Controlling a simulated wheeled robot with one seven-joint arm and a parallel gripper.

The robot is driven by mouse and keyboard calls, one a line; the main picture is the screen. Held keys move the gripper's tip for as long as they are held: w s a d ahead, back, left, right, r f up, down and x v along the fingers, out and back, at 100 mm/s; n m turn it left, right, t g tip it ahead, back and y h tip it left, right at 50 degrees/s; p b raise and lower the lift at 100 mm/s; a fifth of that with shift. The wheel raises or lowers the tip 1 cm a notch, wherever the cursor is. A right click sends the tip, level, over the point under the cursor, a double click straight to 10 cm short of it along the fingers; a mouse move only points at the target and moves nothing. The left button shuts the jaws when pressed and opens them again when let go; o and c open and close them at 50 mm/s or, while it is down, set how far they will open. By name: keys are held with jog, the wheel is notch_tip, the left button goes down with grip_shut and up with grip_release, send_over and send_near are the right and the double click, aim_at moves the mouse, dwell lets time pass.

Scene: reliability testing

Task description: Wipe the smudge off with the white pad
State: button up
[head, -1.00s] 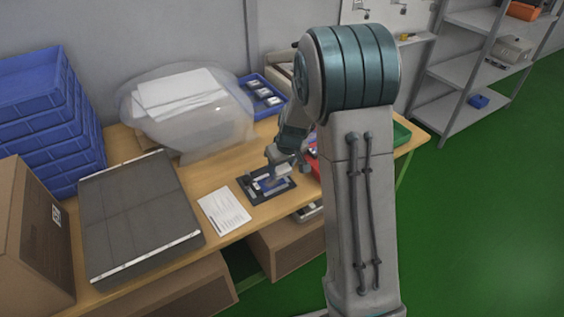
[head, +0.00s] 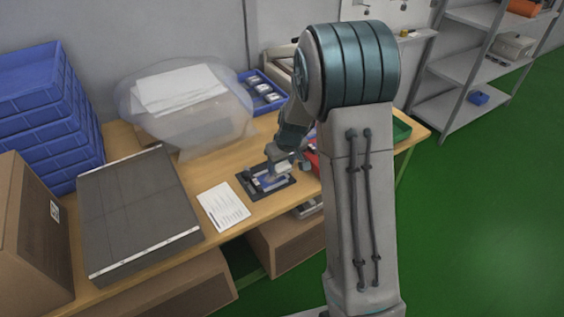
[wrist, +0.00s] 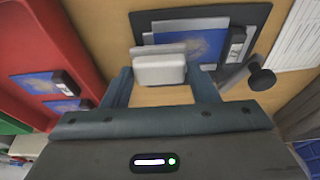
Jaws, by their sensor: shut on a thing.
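My gripper (wrist: 161,82) is shut on a white pad (wrist: 159,69), which shows between its two fingers in the wrist view. The pad is at the near edge of a blue-faced panel (wrist: 200,42) and covers part of it. I cannot tell whether pad and panel touch. The panel lies on a dark mat (wrist: 250,13). In the head view my gripper (head: 281,166) is over the mat (head: 252,189) on the wooden table. I cannot make out a smudge for certain.
A dark round knob (wrist: 261,79) stands right of my gripper in the wrist view. A red tray (wrist: 60,48) with blue-faced panels is on the left. A white paper (head: 223,206) lies left of the mat, beside a large grey slab (head: 137,210).

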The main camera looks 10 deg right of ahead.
jog(key=shift+f+b, duration=0.65)
jog(key=shift+f, duration=0.1)
jog(key=shift+a, duration=0.1)
